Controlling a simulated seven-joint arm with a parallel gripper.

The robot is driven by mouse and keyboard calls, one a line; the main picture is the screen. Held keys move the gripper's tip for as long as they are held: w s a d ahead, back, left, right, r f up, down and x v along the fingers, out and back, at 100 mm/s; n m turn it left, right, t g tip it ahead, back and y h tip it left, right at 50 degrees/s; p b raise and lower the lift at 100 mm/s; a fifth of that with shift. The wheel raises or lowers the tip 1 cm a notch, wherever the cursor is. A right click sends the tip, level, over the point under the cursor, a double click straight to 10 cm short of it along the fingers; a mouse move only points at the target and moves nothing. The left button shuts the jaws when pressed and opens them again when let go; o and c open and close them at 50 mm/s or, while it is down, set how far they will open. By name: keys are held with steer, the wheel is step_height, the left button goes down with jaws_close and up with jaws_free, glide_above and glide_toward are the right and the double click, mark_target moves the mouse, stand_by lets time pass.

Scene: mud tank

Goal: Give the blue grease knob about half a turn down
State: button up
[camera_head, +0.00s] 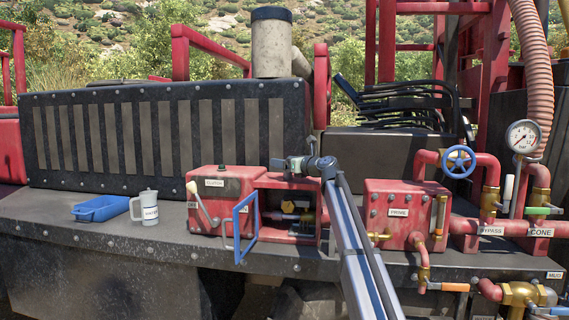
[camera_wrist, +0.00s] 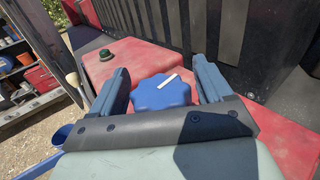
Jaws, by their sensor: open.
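The blue grease knob (camera_wrist: 160,93) has a scalloped rim and shows in the wrist view, with a white line on its top slanting to the upper right. My gripper (camera_wrist: 161,70) is open, with one finger on each side of the knob. I see a gap at the right finger; whether the left finger touches the knob I cannot tell. In the head view my gripper (camera_head: 290,165) is over the top of the red box (camera_head: 268,181), and I cannot pick out the knob there.
A black button (camera_wrist: 105,55) and a pale-handled lever (camera_wrist: 75,84) are left of the knob. Below my gripper, the box's blue-framed door (camera_head: 238,230) stands open. A blue tray (camera_head: 100,208) and a mug (camera_head: 148,207) are on the deck. The ribbed black housing (camera_head: 170,130) rises behind.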

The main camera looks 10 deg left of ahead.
steer(key=shift+a, duration=0.15)
steer(key=c, duration=1)
steer(key=shift+o, duration=0.2)
steer(key=shift+m+t+h, duration=0.6)
steer(key=shift+t, duration=0.1)
steer(key=shift+w+m+t+h, duration=0.2)
steer(key=shift+m+t+h, duration=0.9)
steer(key=shift+t+h, duration=0.25)
steer(key=shift+w+d+m+t+h, duration=0.15)
steer(key=shift+m+t+h, duration=0.2)
steer(key=shift+m+h, duration=0.25)
steer(key=shift+s+d+m+t+h, duration=0.15)
steer(key=shift+m+t+h, duration=0.2)
steer(key=shift+h, duration=0.3)
steer(key=shift+w+d+m+t+h, duration=0.2)
steer(key=shift+m+t+h, duration=0.15)
steer(key=shift+m+h, duration=0.3)
steer(key=o, duration=1)
steer(key=shift+c, duration=0.2)
